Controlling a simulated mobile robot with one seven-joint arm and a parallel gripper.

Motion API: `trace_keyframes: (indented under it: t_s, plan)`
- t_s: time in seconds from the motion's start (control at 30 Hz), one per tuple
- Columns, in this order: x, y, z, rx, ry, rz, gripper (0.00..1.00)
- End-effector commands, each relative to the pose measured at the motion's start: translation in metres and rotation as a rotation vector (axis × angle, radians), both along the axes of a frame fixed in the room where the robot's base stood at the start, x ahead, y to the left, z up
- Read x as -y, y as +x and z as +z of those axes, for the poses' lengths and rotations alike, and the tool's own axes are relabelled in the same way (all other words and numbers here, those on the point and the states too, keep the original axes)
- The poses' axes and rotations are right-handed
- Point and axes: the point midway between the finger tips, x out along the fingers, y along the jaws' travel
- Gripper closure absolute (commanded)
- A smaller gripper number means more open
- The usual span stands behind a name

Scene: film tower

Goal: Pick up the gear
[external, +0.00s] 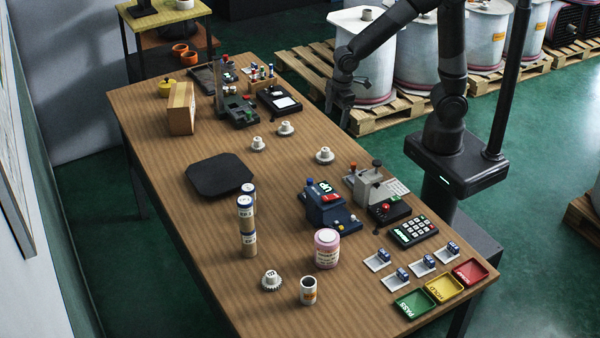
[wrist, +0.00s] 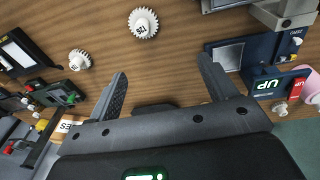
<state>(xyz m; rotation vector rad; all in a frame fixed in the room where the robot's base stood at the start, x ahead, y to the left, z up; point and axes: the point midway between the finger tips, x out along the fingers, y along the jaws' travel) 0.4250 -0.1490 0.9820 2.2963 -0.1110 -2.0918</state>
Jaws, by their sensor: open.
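Several white gears with raised hubs are on the wooden table. In the external view one gear (external: 325,154) sits right of the table's middle. Two more, a left one (external: 258,143) and a right one (external: 285,128), sit farther back, and another gear (external: 271,280) is near the front. In the wrist view a gear (wrist: 143,22) lies beyond my fingertips and a second gear (wrist: 79,60) lies to the left. My gripper (wrist: 162,68) is open, with only bare tabletop between its fingers. In the external view it hangs near the table's right edge (external: 340,108).
A black mat (external: 219,175), a cardboard box (external: 181,108), stacked cylinders (external: 247,220) and a pink-lidded jar (external: 327,248) stand on the table. A blue device (external: 328,208) and a grey device (external: 370,187) are on the right. Bare wood surrounds most gears.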

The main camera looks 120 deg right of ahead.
Motion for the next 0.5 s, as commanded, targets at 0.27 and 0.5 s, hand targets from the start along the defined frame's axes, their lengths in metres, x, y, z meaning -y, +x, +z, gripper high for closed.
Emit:
trace_keyframes:
  t_s: [0.27, 0.5]
  plan:
    - [0.046, 0.009, -0.063, -0.081, 0.063, -0.010, 0.22]
    - [0.056, 0.009, -0.086, -0.095, 0.078, -0.009, 0.22]
